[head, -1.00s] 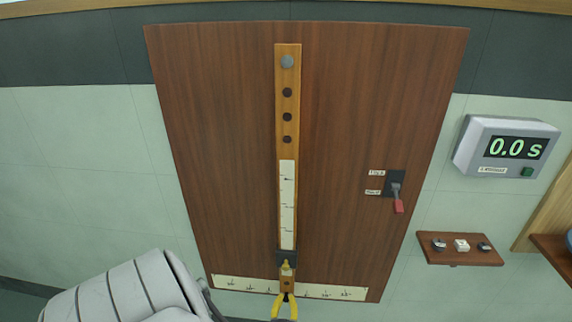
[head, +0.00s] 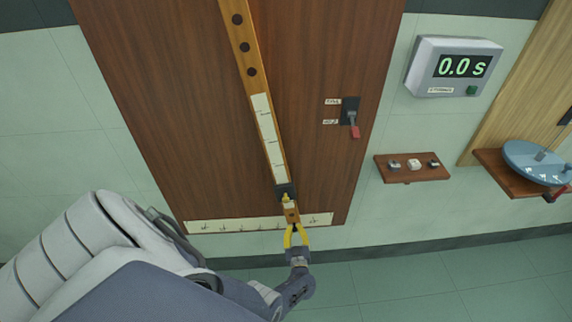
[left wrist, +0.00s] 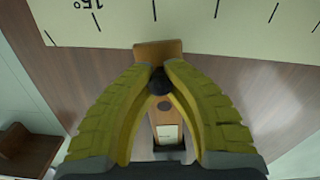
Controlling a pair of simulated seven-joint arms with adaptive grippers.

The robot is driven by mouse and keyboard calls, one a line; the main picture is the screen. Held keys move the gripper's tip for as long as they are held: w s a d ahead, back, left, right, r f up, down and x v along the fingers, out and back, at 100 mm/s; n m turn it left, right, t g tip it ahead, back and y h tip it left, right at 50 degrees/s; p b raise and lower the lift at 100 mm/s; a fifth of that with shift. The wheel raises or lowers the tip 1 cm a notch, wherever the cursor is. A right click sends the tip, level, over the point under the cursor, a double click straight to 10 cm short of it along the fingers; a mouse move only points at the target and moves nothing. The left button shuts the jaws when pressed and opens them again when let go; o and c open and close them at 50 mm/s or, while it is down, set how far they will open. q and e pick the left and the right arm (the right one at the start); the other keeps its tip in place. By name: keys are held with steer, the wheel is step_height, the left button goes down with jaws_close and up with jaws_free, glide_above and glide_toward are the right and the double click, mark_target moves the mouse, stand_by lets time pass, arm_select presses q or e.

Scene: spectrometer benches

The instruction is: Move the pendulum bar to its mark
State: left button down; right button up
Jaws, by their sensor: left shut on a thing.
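The pendulum bar (head: 247,75) is a long wooden strip with dark holes and a white scale, hanging on a brown panel (head: 160,110). It tilts, its lower end to the right. A dark slider with a yellow part (head: 285,193) sits near its lower end. A white angle scale (head: 215,226) runs along the panel's bottom. My left gripper (head: 296,228) has yellow fingers shut at the bar's bottom end. In the left wrist view the fingers (left wrist: 160,76) close on a dark knob at the bar's end, near a "15°" label. My right gripper is not in view.
A red-handled switch (head: 353,125) is on the panel's right. A grey timer (head: 452,66) reads 0.0 s. A small shelf (head: 412,168) holds several small parts. A blue dish (head: 535,160) sits on a shelf at far right. The floor below is clear.

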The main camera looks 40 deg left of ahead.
arm_select(q)
steer(key=c, duration=1.2)
jaws_free()
steer(key=shift+o, duration=0.2)
steer(key=v, duration=0.7)
steer(key=shift+d, duration=0.2)
steer(key=shift+s, duration=0.1)
